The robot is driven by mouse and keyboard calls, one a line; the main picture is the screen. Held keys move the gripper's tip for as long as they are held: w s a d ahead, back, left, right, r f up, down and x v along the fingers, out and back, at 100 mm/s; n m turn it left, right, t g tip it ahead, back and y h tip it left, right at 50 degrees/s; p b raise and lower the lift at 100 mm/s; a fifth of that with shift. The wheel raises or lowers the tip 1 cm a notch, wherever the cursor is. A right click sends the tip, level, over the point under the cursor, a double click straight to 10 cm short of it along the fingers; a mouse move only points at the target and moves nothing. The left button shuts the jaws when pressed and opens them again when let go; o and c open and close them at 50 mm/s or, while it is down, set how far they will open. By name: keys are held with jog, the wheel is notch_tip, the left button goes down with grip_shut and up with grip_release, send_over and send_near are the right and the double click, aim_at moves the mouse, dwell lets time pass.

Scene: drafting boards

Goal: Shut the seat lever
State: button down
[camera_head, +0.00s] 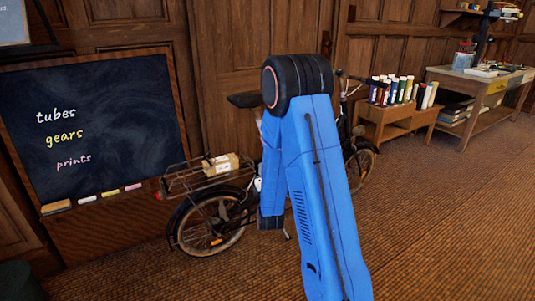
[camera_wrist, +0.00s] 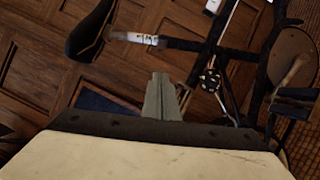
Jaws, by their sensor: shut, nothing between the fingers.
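A bicycle stands against the panelled wall, its black seat (camera_head: 245,99) showing left of my arm in the head view. In the wrist view the seat (camera_wrist: 88,30) is at the upper left, with the silver seat post (camera_wrist: 135,38) running right from it to the dark frame (camera_wrist: 195,46). The seat lever is too small and dark to pick out for sure near the post's lower end. My gripper (camera_wrist: 165,82) is shut and empty, below the post in the picture and apparently apart from it. My arm hides the gripper and the bicycle's middle in the head view.
A rear rack (camera_head: 190,181) carries a small cardboard box (camera_head: 221,166). A chalkboard (camera_head: 95,130) stands at left. A low wooden stand (camera_head: 385,126) with coloured tubes and a workbench (camera_head: 485,88) are at right. The carpet (camera_head: 440,220) at right is clear.

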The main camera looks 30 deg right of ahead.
jog(key=shift+w, duration=0.15)
jog(key=w+d+r, duration=0.2)
jog(key=w+d, duration=0.5)
jog(key=w, duration=0.1)
jog(key=shift+w+d+r, duration=0.2)
jog(key=shift+r, duration=0.05)
jog(key=shift+d, duration=0.1)
dwell(0.4)
jog(key=shift+s+d+r+n+y, duration=0.1)
jog(key=shift+d+n+y, duration=0.15)
jog(key=shift+n+y, duration=0.25)
jog(key=w+d+r+n+g+y, duration=0.3)
jog(key=d+n+g+y, duration=0.3)
jog(key=d+n+y, duration=0.7)
jog(key=s+d+r+m+y, duration=0.2)
jog(key=s+d, duration=0.5)
jog(key=s, duration=0.5)
jog(key=shift+s+d+r+y, duration=0.15)
jog(key=shift+s+r+y, duration=0.2)
jog(key=shift+r+y, duration=0.4)
